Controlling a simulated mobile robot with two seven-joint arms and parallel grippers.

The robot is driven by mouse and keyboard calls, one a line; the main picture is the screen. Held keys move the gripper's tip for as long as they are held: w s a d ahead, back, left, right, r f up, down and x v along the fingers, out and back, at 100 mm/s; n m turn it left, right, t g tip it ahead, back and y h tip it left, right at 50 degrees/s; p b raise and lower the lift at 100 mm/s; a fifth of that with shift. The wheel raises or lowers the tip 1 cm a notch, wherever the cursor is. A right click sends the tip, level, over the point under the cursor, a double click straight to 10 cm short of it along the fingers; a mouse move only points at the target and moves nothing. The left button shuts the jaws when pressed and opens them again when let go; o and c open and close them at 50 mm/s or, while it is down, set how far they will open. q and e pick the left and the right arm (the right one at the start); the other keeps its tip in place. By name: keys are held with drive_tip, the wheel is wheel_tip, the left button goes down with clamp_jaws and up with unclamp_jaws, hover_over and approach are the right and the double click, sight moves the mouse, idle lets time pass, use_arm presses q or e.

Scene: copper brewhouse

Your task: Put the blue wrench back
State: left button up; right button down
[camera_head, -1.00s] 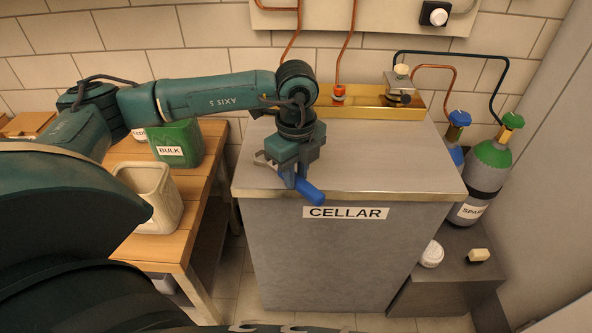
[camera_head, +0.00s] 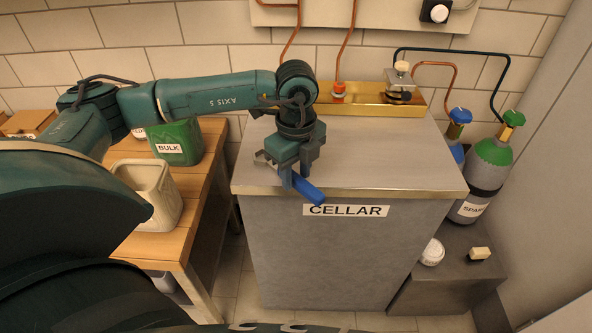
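The blue wrench has a blue handle (camera_head: 309,190) and a grey metal head (camera_head: 262,158). My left gripper (camera_head: 294,180) points down at the front of the cellar cabinet's top, with its fingers around the wrench and apparently shut on it. The head shows left of the gripper; the middle is hidden by the fingers. I cannot tell whether the wrench touches the top. My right gripper is not in view.
The grey cabinet top (camera_head: 390,160) is mostly clear. A brass tray (camera_head: 370,108) with fittings lies along its back. Gas bottles (camera_head: 490,165) stand to the right. A wooden bench (camera_head: 190,225) on the left carries a green BULK bin (camera_head: 178,143) and a cream bin (camera_head: 155,195).

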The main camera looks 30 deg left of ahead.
sight(297, 177)
use_arm(q)
drive_tip(key=o, duration=0.3)
drive_tip(key=shift+o, duration=0.2)
drive_tip(key=shift+r, duration=0.1)
drive_tip(key=shift+r, duration=3.65)
drive_tip(key=shift+d, duration=0.1)
